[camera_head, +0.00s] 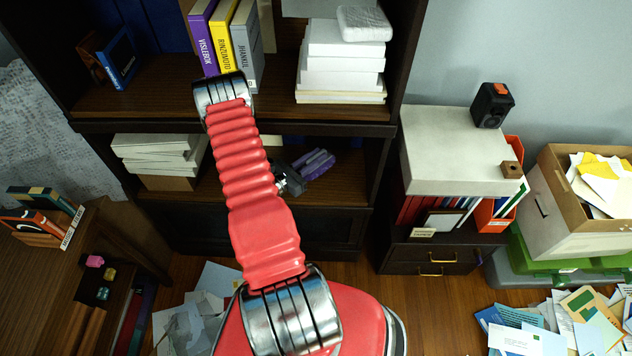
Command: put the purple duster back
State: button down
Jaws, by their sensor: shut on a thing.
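The purple duster (317,163) is in front of the lower shelf of the dark bookcase, right of my red arm. My gripper (296,178) is shut on its near left end. The duster points up and to the right. Part of my gripper and wrist is hidden behind my red arm. I cannot tell whether the duster touches the shelf.
The dark bookcase (345,122) has books (228,35) and paper stacks (340,60) on its upper shelf. A paper stack (155,150) lies on the lower shelf at left. A small cabinet (425,260) stands at right. Papers (195,318) litter the floor.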

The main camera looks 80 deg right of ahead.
jog(key=shift+f, duration=2.75)
jog(key=shift+f, duration=0.15)
jog(key=shift+f, duration=1.95)
jog(key=c, duration=1.7)
grip_release()
jog(key=shift+f, duration=0.1)
jog(key=v, duration=1.1)
jog(key=shift+w+a, duration=0.25)
jog(key=shift+a, duration=0.2)
